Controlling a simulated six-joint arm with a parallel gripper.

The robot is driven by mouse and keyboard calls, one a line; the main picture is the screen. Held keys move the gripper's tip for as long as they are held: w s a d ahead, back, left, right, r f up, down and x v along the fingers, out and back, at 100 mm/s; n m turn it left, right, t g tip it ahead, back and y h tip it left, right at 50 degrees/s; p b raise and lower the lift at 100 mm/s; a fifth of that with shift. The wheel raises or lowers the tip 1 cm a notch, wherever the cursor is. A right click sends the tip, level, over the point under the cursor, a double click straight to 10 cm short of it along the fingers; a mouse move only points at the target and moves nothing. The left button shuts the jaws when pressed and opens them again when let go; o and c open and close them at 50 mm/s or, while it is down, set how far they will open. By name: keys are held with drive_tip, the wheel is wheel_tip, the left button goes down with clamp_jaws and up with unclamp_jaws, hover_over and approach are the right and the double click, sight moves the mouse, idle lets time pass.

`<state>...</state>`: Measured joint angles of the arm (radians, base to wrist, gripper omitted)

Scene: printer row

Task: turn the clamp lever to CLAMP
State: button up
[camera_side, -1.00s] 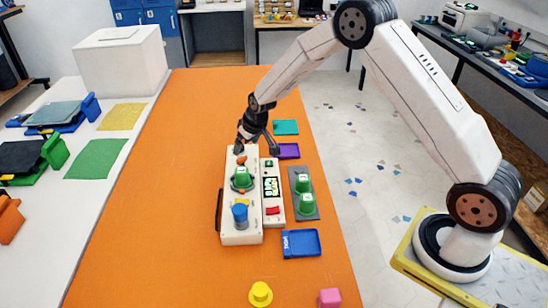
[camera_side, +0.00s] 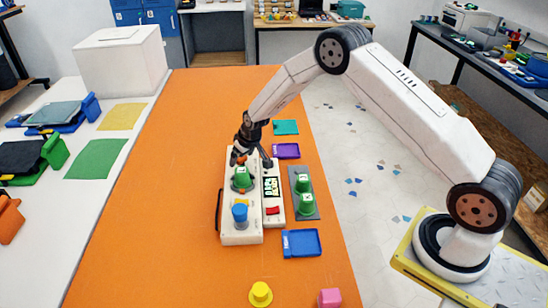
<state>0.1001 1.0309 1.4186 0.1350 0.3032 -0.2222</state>
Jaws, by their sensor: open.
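A white device (camera_side: 241,228) stands on the orange table, with a green cup-like part and a blue part on its top. A small orange-red piece (camera_side: 242,160) shows at the device's far end, behind the green part (camera_side: 242,178); it may be the clamp lever, but it is too small to tell its setting. My gripper (camera_side: 251,160) points down over this far end, with its dark fingers spread apart and one to each side of the orange-red piece. I cannot tell whether they touch it. The fingers partly hide the device's far end.
A narrow white panel (camera_side: 272,220) with a display and red switch adjoins the device. Right of it, a grey plate (camera_side: 304,214) holds green pieces. A blue tray (camera_side: 301,243), yellow knob (camera_side: 260,294) and pink cube (camera_side: 330,298) lie nearer. The table's left side is clear.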

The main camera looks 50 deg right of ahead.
drive_tip(key=c, duration=1.3)
drive_tip(key=shift+m+h, duration=0.3)
drive_tip(key=shift+m, duration=0.4)
drive_tip(key=shift+a+m+g+h, duration=0.1)
drive_tip(key=shift+m+g+h, duration=0.3)
drive_tip(key=shift+m, duration=1.1)
drive_tip(key=shift+m+g+h, duration=0.4)
drive_tip(key=shift+m+h, duration=0.5)
drive_tip(key=shift+m, duration=1.5)
drive_tip(key=m+g, duration=0.1)
drive_tip(key=m, duration=0.3)
drive_tip(key=shift+w+a+h, duration=0.1)
drive_tip(key=shift+h, duration=0.3)
drive_tip(key=m+g, duration=0.2)
drive_tip(key=m, duration=0.2)
drive_tip(key=shift+m, duration=0.4)
